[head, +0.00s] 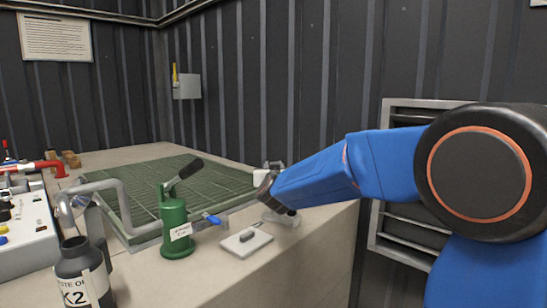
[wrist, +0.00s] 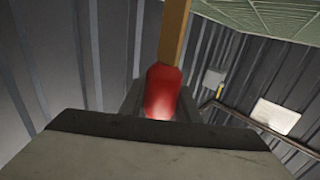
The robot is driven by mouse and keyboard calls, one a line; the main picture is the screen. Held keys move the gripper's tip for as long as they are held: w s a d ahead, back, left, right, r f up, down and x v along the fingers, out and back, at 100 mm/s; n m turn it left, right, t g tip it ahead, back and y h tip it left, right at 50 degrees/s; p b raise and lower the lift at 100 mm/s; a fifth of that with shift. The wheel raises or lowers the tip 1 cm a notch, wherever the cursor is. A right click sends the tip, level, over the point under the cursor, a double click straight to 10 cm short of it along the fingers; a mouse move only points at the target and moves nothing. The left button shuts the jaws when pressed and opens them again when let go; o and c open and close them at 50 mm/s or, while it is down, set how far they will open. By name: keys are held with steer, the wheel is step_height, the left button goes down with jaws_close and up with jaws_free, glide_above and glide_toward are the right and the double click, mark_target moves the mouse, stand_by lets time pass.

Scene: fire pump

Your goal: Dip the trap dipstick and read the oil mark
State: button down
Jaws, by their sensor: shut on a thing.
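In the wrist view, a red grip with a long tan strip (wrist: 162,92) sits between my jaws; it looks like the dipstick. The strip runs up out of the picture, so its far end and any oil mark are hidden. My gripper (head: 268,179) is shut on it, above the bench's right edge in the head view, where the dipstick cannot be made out. A green cylinder (head: 175,226) with a white label, black lever and blue handle stands left of my gripper, apart from it. I cannot tell whether it is the trap.
A green grated tray (head: 165,190) with a grey pipe (head: 108,183) lies behind the cylinder. A small pale plate (head: 246,240) is at the front. A dark labelled bottle (head: 82,274) and a control box (head: 28,230) stand left. A louvred vent (head: 400,226) is on the right wall.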

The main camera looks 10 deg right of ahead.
steer(key=shift+f, duration=0.3)
steer(key=c, duration=1.3)
jaws_free()
steer(key=shift+c, duration=0.2)
steer(key=shift+s+r, duration=0.1)
steer(key=s+a, duration=0.3)
steer(key=s, duration=1.4)
